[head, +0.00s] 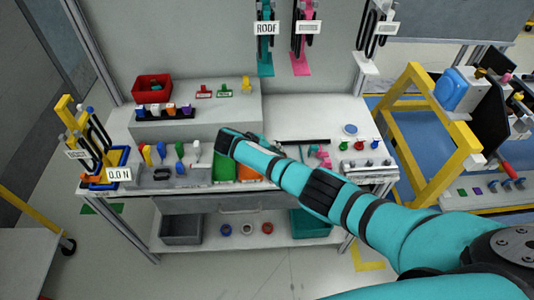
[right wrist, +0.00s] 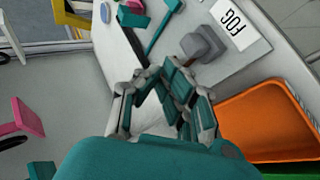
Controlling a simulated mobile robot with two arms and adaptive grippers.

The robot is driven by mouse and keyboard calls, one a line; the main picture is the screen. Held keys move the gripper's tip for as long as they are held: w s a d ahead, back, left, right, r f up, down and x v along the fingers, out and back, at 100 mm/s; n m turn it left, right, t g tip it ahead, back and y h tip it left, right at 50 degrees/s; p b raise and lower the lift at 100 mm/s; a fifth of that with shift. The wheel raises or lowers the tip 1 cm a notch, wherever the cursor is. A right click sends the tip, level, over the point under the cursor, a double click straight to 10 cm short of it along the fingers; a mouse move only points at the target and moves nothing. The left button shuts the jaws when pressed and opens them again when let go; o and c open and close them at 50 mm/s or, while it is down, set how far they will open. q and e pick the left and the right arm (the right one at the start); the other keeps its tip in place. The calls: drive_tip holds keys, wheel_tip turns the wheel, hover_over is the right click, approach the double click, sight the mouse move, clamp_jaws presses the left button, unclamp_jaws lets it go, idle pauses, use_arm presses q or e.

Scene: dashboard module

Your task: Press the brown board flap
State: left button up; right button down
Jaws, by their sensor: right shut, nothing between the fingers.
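I cannot pick out a brown board flap in either view. My right arm reaches across the bench from the lower right in the head view. My right gripper (head: 262,143) is mostly hidden behind the wrist there, over the middle of the bench. In the right wrist view the right gripper (right wrist: 160,76) is shut with nothing between its fingers. A grey knob (right wrist: 203,44) beside a white FOG label (right wrist: 240,25) lies just past the fingers. An orange bin (right wrist: 265,135) is to their right; it also shows partly behind my arm in the head view (head: 247,174). My left gripper is not in view.
A green bin (head: 224,168) stands beside the orange one. A red bin (head: 152,88) sits on the raised shelf (head: 225,112). Coloured switches line the bench front. Teal, pink and white tools hang above. A yellow frame (head: 415,120) stands at right.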

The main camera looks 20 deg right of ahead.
drive_tip(key=shift+f, duration=0.15)
drive_tip(key=shift+d, duration=0.15)
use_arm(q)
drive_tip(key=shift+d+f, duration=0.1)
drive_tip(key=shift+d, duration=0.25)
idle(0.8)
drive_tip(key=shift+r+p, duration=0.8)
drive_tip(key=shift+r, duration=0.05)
use_arm(e)
drive_tip(key=shift+r, duration=0.8)
drive_tip(key=shift+w, duration=0.1)
